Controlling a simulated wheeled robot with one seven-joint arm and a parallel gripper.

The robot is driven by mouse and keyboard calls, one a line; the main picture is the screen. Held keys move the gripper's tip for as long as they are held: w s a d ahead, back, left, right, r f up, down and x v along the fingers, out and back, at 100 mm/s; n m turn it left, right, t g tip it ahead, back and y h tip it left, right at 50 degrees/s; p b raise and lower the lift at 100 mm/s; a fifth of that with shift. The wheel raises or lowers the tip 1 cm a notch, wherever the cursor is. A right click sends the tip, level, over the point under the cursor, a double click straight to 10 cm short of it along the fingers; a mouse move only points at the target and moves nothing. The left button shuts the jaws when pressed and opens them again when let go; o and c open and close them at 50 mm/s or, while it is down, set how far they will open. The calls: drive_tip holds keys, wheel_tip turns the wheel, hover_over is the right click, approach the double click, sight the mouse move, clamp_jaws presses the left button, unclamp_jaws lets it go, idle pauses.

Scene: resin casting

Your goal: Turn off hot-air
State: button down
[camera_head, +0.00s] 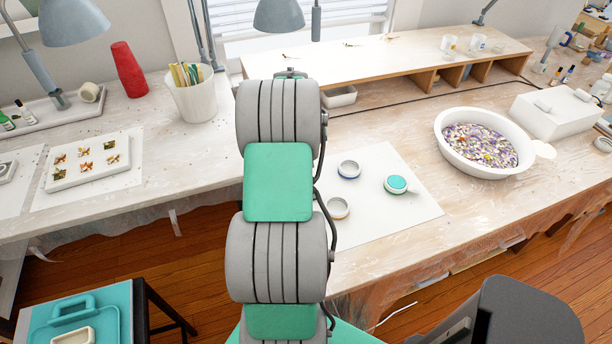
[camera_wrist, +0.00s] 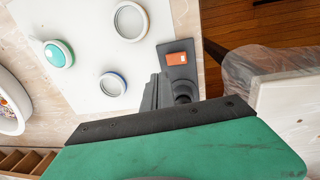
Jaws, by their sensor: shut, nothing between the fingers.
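A dark grey unit with an orange-red switch (camera_wrist: 177,58) lies on the worktable at the edge of the white sheet in the wrist view. It looks like the hot-air control, but I cannot read a label or tell the switch's position. My gripper (camera_wrist: 158,82) is shut and empty, with its grey fingers just below and left of the switch in the picture. I cannot tell whether they touch the unit. A dark round part beside the fingers is partly covered. In the head view my arm hides the gripper and the unit.
On the white sheet (camera_head: 385,215) are two ring moulds (camera_head: 349,169) (camera_head: 336,208) and a teal-topped round piece (camera_head: 396,185). A white bowl of coloured bits (camera_head: 441,139) stands at right. A white cup of sticks (camera_head: 198,101) stands left of my arm. A wooden shelf (camera_head: 340,68) is behind.

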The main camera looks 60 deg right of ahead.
drive_tip(key=r, duration=0.4)
drive_tip(key=shift+s+d, duration=0.25)
drive_tip(key=s+a+f+m+y, duration=0.1)
drive_tip(key=s+a+f+m, duration=0.15)
drive_tip(key=a, duration=0.35)
drive_tip(key=s+a+f+m+y, duration=0.1)
drive_tip(key=a+f, duration=0.3)
drive_tip(key=a, duration=0.2)
drive_tip(key=w+a+r+n+t, duration=0.1)
drive_tip(key=w+a+r+n, duration=0.2)
drive_tip(key=a, duration=0.9)
drive_tip(key=w+a+r+n+t, duration=0.2)
drive_tip(key=w+a+r+n, duration=0.2)
drive_tip(key=a, duration=0.8)
drive_tip(key=w+a+r+n+t+h, duration=0.1)
drive_tip(key=w+a+r+n, duration=0.3)
drive_tip(key=a+r, duration=0.3)
drive_tip(key=a+n, duration=0.1)
drive_tip(key=a, duration=0.4)
drive_tip(key=shift+a+r+t, duration=0.15)
drive_tip(key=shift+r+t, duration=0.15)
drive_tip(key=shift+r, duration=0.05)
